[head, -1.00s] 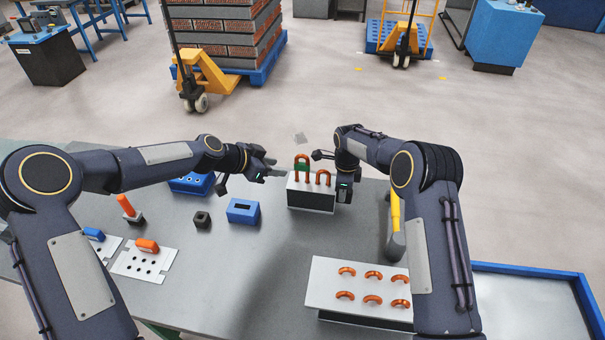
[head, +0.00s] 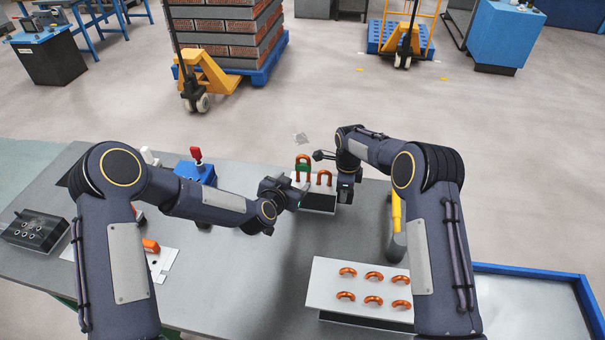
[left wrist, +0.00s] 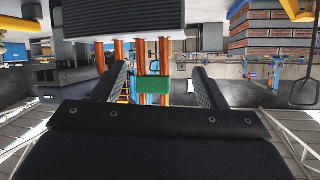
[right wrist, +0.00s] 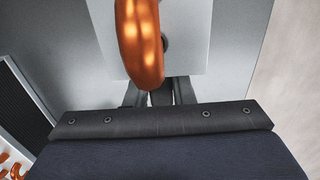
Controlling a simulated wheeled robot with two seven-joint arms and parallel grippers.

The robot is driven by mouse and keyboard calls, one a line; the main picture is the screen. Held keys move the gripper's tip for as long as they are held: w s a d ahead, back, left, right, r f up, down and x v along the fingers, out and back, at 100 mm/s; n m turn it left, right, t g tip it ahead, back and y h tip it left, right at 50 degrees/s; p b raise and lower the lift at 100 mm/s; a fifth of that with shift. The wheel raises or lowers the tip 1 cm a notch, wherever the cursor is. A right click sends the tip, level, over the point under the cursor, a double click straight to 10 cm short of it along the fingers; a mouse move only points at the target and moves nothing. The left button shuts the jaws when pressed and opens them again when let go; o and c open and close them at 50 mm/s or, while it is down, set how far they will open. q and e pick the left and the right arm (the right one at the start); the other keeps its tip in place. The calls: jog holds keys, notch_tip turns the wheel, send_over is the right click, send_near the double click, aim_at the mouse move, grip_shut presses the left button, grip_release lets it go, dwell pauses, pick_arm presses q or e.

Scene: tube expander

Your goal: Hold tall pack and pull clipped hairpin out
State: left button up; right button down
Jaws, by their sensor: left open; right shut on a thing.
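The tall pack (head: 319,203), a block with a pale top and dark finned front, stands near the table's far edge. Copper hairpins rise from its top; one taller hairpin (head: 303,161) carries a green clip (head: 303,170). My left gripper (head: 298,190) is at the pack's left front. In the left wrist view its open fingers lie on either side of the green clip (left wrist: 153,84), with the finned pack at the top. My right gripper (head: 344,190) is shut on the pack's right side. A copper hairpin (right wrist: 140,45) shows close up in the right wrist view; the fingertips are partly hidden.
A lower pack (head: 326,270) with several copper bends stands at the front right. A yellow-handled tool (head: 397,215) lies behind it, and a blue-rimmed tray (head: 530,270) is at the right. My left arm covers much of the left table.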

aim_at(303, 163)
pick_arm(q)
jog(key=s+d+r+n+t+y, duration=0.1)
jog(key=s+r+n+t+y, duration=0.1)
jog(key=s+n+t, duration=0.4)
jog(key=w, duration=0.3)
jog(key=w+d+m, duration=0.1)
jog(key=w, duration=0.3)
jog(key=w+d+m, duration=0.1)
jog(key=w, duration=0.3)
jog(key=shift+d+g, duration=0.2)
jog(key=shift+g, duration=0.1)
grip_shut()
jog(key=shift+w+r, duration=0.1)
jog(key=shift+r, duration=0.7)
